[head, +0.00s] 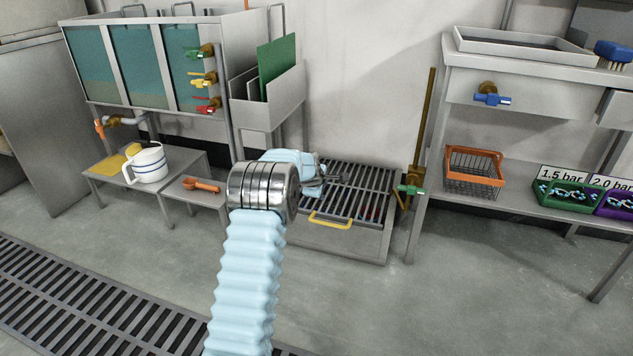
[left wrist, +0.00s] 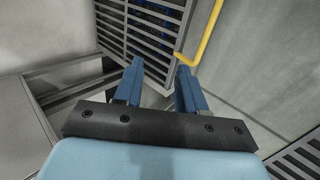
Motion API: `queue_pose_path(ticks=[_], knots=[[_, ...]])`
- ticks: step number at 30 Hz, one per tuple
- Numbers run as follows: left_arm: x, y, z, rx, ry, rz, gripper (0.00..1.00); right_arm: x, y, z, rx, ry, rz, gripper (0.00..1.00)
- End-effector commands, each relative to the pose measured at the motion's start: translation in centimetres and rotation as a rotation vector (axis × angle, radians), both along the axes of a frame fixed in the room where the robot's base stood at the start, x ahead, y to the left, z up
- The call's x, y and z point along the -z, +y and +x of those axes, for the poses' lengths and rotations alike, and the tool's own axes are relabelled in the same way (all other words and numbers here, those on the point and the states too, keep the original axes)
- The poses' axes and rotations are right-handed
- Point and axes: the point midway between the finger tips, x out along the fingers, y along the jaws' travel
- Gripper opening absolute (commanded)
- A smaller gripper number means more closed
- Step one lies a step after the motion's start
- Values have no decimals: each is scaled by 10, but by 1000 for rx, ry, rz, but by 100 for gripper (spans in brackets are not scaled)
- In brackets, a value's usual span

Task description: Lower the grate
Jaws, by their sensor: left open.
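The dark slatted grate (head: 362,198) lies over the top of a low grey metal basin (head: 345,243) against the wall. It looks about level with the rim, though part is hidden behind my arm. A yellow handle (head: 331,220) is at its front edge. My left gripper (head: 338,180) is over the left part of the grate. In the left wrist view, the two blue fingers of my left gripper (left wrist: 160,70) are apart with nothing between them. The grate (left wrist: 140,28) lies beyond them, and the yellow handle (left wrist: 206,40) is just right of the fingertips, not between them. My right gripper is not in view.
Left of the basin are a low bench with a white jug (head: 149,163) and an orange scoop (head: 201,185). A shelf there holds an orange basket (head: 474,170). The front floor is clear.

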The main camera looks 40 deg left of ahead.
Motion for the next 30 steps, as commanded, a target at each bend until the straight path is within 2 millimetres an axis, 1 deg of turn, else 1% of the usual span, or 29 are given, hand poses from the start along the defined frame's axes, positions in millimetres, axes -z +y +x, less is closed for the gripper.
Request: queue_pose_path(ticks=[1, 3, 6, 10, 13, 16, 30], knots=[[-15, -4, -8, 1, -2, -2, 40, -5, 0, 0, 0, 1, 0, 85], [-28, -7, -19, 1, -1, -1, 40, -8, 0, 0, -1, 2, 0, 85], [-45, -11, -33, 1, -2, -1, 40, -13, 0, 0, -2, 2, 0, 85], [-60, -15, -47, 1, -1, 0, 40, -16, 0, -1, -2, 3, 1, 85], [-67, -18, -53, 1, 0, -1, 40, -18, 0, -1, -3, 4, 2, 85], [-68, -18, -56, 1, 1, -1, 40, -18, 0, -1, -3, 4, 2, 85], [-68, -18, -56, 0, 1, -2, 40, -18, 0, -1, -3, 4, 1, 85]])
